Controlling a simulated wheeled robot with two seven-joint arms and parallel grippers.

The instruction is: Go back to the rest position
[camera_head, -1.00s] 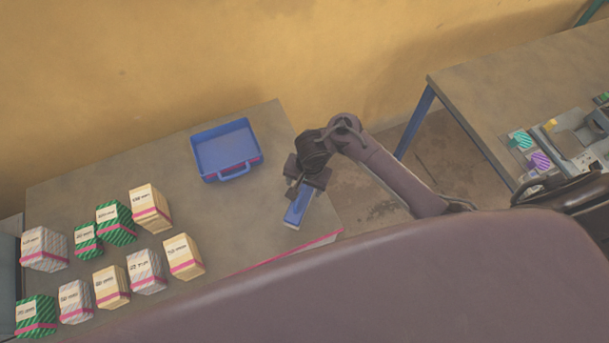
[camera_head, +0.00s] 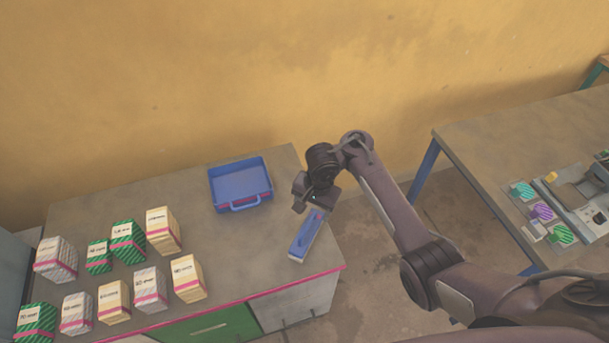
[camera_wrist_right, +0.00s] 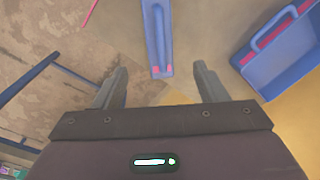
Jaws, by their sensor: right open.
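My left gripper is not in either view.
A blue tray with a handle (camera_head: 240,186) sits on the table left of my gripper. Several striped and cream boxes (camera_head: 163,230) stand at the left. A second table (camera_head: 500,150) with a machine (camera_head: 585,200) is at the right. Bare floor (camera_head: 375,245) lies between the tables.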

